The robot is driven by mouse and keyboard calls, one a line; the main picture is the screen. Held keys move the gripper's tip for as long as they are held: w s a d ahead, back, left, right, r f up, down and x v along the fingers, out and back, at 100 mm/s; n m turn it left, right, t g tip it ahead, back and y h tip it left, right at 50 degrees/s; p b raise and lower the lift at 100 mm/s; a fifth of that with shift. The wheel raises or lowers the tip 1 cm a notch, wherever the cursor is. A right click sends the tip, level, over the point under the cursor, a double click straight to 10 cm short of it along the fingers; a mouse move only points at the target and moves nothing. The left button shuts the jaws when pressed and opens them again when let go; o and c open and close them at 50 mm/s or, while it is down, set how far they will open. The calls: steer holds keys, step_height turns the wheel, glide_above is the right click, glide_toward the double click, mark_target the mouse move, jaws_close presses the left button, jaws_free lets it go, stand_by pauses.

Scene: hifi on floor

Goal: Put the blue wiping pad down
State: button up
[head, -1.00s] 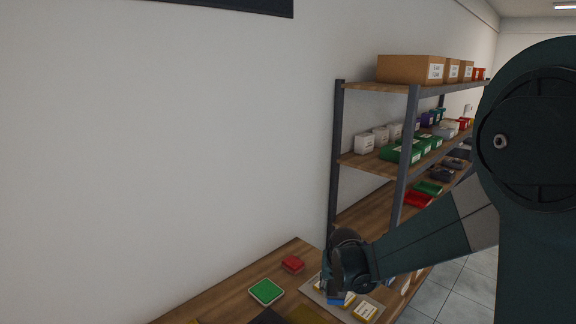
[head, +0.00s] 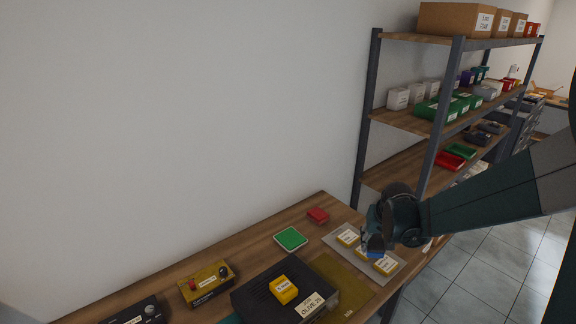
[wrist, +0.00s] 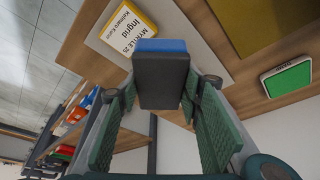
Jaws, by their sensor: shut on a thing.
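The blue wiping pad (wrist: 161,45) is a dark block with a blue face at its far end. My gripper (wrist: 160,88) is shut on its dark body, with a green ribbed finger at either side. In the head view, a bit of the blue pad (head: 375,253) shows under my gripper (head: 383,247), over the grey mat (head: 335,243) on the wooden table. In the wrist view, the pad overlaps a yellow-and-white labelled box (wrist: 127,32). I cannot tell whether the pad touches anything beneath it.
A green-topped pad (head: 291,239) and a red box (head: 318,215) lie nearby. A black hifi unit (head: 262,300) carries a yellow box (head: 283,289), beside an olive mat (head: 343,285). A loaded shelf (head: 452,100) stands behind.

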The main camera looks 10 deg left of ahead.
steer(key=shift+a, duration=0.15)
steer(key=w+a+r+n+y+p, duration=0.1)
steer(key=w+a+n, duration=0.1)
steer(key=a, duration=0.9)
steer(key=w+a+r+n+y+p, duration=0.1)
steer(key=w+a+r+n+p, duration=0.1)
steer(key=a, duration=0.9)
steer(key=r+n+g+y+p, duration=0.1)
steer(key=r+n+p, duration=0.1)
steer(key=n, duration=0.3)
glide_above(245, 248)
steer(key=d, duration=0.1)
steer(key=shift+s+f, duration=0.2)
steer(key=shift+s, duration=0.25)
steer(key=shift+f, duration=0.1)
steer(key=shift+f, duration=3.05)
steer(key=shift+f, duration=0.15)
steer(key=shift+f, duration=1.75)
steer(key=shift+f+b, duration=0.55)
steer(key=shift+f, duration=0.05)
